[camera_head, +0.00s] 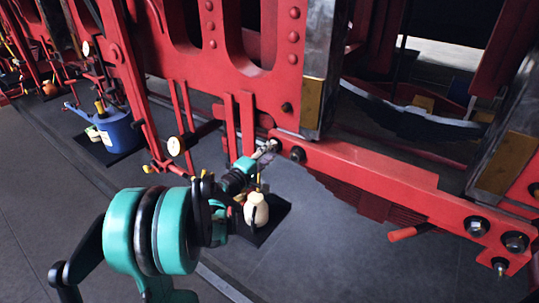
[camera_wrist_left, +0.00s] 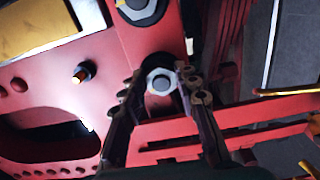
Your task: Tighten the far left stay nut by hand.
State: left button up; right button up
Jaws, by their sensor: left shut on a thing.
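A red stay bar (camera_head: 370,175) runs along the lower frame in the head view. The far left stay nut (camera_wrist_left: 160,82), a pale hex nut with a dark round middle, sits on red metal in the left wrist view. My left gripper (camera_wrist_left: 159,85) has a finger on either side of this nut and is shut on it. In the head view my left gripper (camera_head: 266,151) is at the left end of the bar, and its fingers largely hide the nut there. My right gripper is not in view.
A dark nut (camera_head: 297,154) is close to the right of the gripper. Two more nuts, one (camera_head: 477,226) and another (camera_head: 515,241), are at the bar's right end. A cream bottle (camera_head: 256,210) stands below my wrist. A blue can (camera_head: 117,132) is at the left.

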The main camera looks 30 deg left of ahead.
pick_arm(q)
jog(key=m, duration=0.2)
jog(key=m+b, duration=0.1)
jog(key=m, duration=0.2)
jog(key=shift+f+m, duration=0.25)
jog(key=shift+m, duration=0.05)
dwell(0.4)
jog(key=o, duration=1.2)
jog(key=shift+c, duration=0.2)
jog(key=s+a, duration=0.1)
jog(key=s, duration=1.1)
